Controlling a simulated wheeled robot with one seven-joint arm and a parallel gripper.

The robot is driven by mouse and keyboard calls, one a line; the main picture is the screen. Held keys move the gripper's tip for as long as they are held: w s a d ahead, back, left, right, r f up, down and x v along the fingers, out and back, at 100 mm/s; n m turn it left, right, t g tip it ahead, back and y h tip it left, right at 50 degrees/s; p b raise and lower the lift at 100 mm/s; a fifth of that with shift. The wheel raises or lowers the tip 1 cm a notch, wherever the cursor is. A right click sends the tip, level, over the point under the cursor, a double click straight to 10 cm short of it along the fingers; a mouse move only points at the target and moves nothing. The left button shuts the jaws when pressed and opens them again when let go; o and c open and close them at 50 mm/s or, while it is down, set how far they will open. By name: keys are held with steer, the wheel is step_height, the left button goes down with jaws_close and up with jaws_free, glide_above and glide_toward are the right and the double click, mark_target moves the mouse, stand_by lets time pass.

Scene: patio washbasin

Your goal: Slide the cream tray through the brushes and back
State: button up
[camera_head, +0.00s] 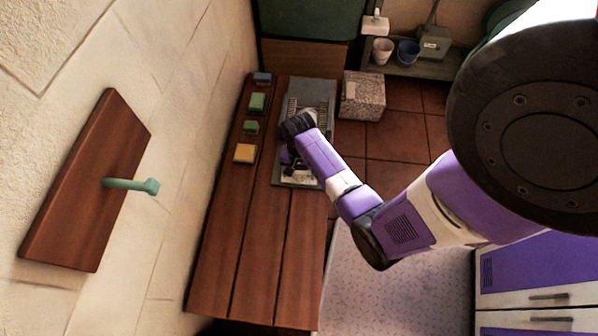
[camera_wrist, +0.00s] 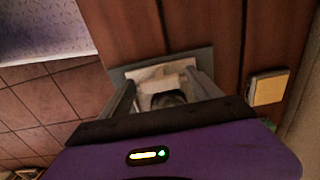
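The cream tray (camera_wrist: 150,72) lies on a grey base board (camera_head: 316,87) on the wooden bench. In the head view only pale parts of the tray (camera_head: 303,172) show beside my arm. A dark knob-like part (camera_wrist: 168,98) stands over the tray between my fingers in the wrist view. My gripper (camera_wrist: 160,79) is open, with one finger on each side of this part; I cannot tell whether they touch it. Two brush strips (camera_head: 323,112) run along the far part of the board. My wrist hides the board's middle in the head view.
Green blocks (camera_head: 257,102), a blue block (camera_head: 262,77) and a yellow block (camera_head: 244,152) line the bench's left side. A speckled stone block (camera_head: 363,95) stands right of the board. A teal peg (camera_head: 130,185) juts from a wall plank. The near bench is clear.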

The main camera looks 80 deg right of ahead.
jaws_close()
steer(key=shift+d, duration=0.1)
steer(key=d+b, duration=0.1)
steer(key=d, duration=0.4)
steer(key=w+d+b, duration=0.1)
steer(key=d+b, duration=0.1)
steer(key=d, duration=0.3)
steer(key=w+d+b, duration=0.1)
steer(key=d+b, duration=0.1)
steer(key=d, duration=0.4)
steer(key=shift+w, duration=0.15)
steer(key=shift+d, duration=0.1)
steer(key=shift+d+r, duration=0.1)
steer(key=shift+o, duration=0.4)
jaws_free()
